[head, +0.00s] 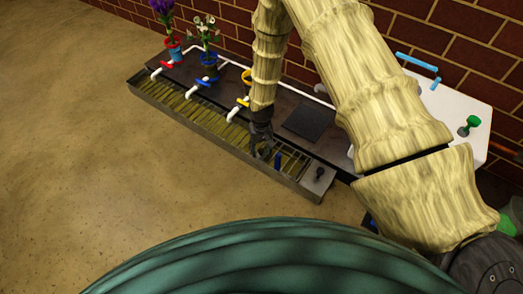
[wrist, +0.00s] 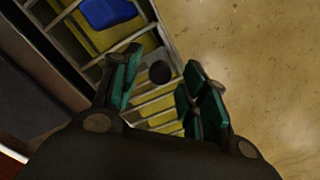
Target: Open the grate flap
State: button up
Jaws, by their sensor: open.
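The grate (head: 205,118) is a long run of yellowish slats in a grey trough. The slats also show in the wrist view (wrist: 158,104). A blue handle-like piece (head: 277,160) stands at the grate's right part. A blue piece also shows at the top of the wrist view (wrist: 108,12). My gripper (head: 264,152) is open, low over the right part of the grate and just left of the blue piece. In the wrist view its teal-padded fingers (wrist: 161,68) stand apart, with a dark round thing (wrist: 160,73) between them in the picture. I cannot tell the flap's edges.
A dark knob (head: 320,172) sits on the trough's grey right end. Behind the grate are white taps with red (head: 166,64), blue (head: 203,82) and yellow handles, and two flower vases. A white box (head: 450,110) stands at right. The floor in front is clear.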

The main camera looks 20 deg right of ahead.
jog(key=shift+f, duration=0.2)
grip_shut()
jog(key=shift+r, duration=0.15)
